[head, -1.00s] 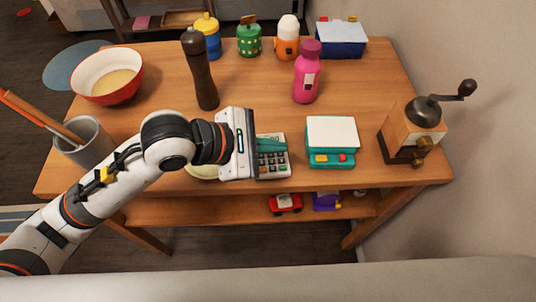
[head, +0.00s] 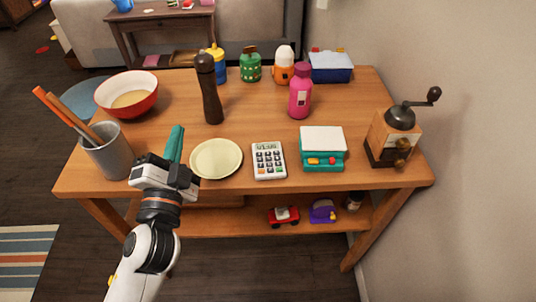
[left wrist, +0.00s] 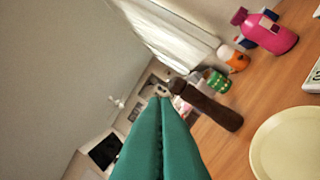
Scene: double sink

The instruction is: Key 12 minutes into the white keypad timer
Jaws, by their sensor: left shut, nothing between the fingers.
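The white keypad timer (head: 269,160) lies on the wooden table near its front edge, between a cream plate and a teal-and-white scale. Its keys and a small display with digits face up, but the digits are too small to read surely. Only a corner of it shows at the right edge of the left wrist view (left wrist: 314,76). My left gripper (head: 175,143) is left of the plate, apart from the timer. Its teal fingers (left wrist: 160,135) are shut together with nothing between them. My right gripper is not in view.
The cream plate (head: 216,158) lies between my left gripper and the timer. The scale (head: 322,148) stands right of the timer. A dark pepper mill (head: 209,90) and a pink bottle (head: 301,90) stand behind. A grey utensil cup (head: 108,152) is left of my gripper.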

